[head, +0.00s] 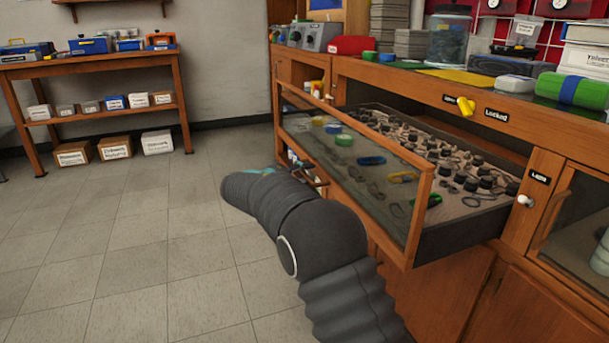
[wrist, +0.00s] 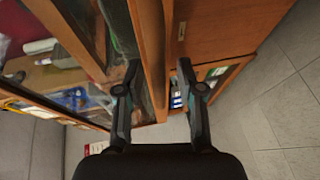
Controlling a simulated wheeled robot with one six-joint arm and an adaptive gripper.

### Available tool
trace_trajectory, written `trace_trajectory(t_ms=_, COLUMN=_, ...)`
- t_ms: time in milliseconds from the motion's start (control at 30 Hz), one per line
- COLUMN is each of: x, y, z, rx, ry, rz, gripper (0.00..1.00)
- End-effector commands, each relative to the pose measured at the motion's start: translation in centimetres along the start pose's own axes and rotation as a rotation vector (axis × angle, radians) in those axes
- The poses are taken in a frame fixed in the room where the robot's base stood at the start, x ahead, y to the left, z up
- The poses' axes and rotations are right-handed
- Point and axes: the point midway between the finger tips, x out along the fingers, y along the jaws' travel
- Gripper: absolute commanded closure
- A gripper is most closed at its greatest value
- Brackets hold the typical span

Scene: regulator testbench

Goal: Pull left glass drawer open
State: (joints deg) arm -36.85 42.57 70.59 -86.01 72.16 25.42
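A wide glass-fronted drawer (head: 385,190) with a wooden frame is pulled well out of the bench in the head view. Dark knobs, rings and small coloured parts lie inside it. My gripper (wrist: 158,66) is at the drawer's front, towards its left part, and is mostly hidden behind my arm in the head view. In the wrist view its two fingers are spread apart, with a wooden frame edge (wrist: 151,50) seen between them. A gap shows beside the right finger. I cannot tell whether either finger touches the wood. The drawer's handle is not clearly visible.
The wooden bench (head: 350,70) carries boxes, a jar (head: 448,40) and a green roll (head: 575,90). A yellow key-like piece (head: 466,105) sits beside a "Locked" label. A glass door (head: 580,215) is at the right. Tiled floor (head: 130,240) is clear at the left.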

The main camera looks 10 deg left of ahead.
Motion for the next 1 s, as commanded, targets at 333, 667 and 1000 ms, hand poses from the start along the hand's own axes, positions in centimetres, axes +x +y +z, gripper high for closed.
trace_trajectory(t_ms=333, x=-2.7, y=0.0, z=-0.1, rx=0.0, ry=0.005, rz=0.0, gripper=0.62)
trace_trajectory(t_ms=667, x=-9.0, y=0.0, z=-0.1, rx=0.0, ry=0.003, rz=0.0, gripper=0.62)
trace_trajectory(t_ms=1000, x=-11.9, y=0.0, z=0.1, rx=0.0, ry=-0.001, rz=0.0, gripper=0.62)
